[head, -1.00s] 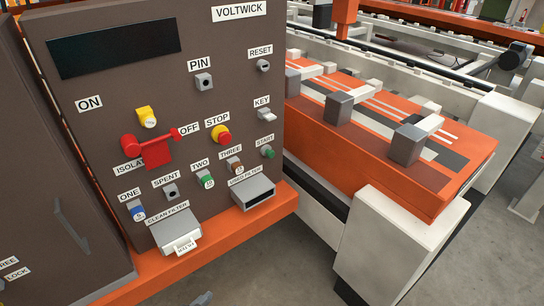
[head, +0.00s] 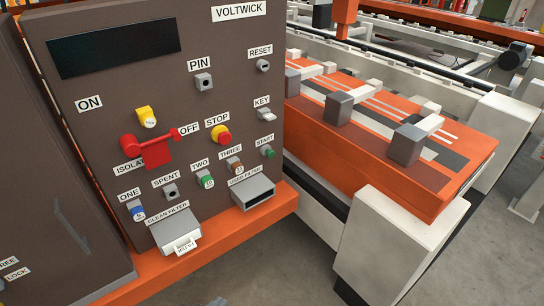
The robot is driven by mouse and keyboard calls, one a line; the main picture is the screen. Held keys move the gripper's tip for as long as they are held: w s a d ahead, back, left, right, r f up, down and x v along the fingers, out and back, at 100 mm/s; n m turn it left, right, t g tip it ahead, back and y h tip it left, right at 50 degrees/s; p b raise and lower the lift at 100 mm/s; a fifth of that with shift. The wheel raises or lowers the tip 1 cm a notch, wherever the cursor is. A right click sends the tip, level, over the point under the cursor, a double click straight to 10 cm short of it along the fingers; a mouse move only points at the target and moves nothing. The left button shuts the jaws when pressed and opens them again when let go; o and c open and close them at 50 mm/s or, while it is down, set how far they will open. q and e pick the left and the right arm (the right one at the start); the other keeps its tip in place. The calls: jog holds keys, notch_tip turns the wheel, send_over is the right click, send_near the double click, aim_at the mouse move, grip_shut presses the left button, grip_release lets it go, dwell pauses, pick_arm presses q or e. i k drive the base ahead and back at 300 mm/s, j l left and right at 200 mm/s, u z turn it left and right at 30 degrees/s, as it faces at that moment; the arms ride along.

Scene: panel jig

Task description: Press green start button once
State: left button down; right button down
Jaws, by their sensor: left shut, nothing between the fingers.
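The green start button (head: 268,152) sits under the START label at the lower right of the brown panel (head: 110,115) in the head view. Nothing touches it or covers it. Only a small grey tip of my left gripper (head: 217,301) shows at the bottom edge. It is shut and empty, well below and to the left of the button, apart from the panel. The rest of that gripper is out of frame. My right gripper is not in view.
A red and yellow stop button (head: 221,135) and a key switch (head: 266,115) are near the start button. The used filter box (head: 253,193) and clean filter box (head: 176,232) jut out below. An orange ledge (head: 235,231) runs under the panel.

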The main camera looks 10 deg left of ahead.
aim_at(270, 154)
jog(key=i+l, duration=0.4)
jog(key=l, duration=0.15)
jog(key=i+l, duration=0.35)
jog(key=l, duration=0.2)
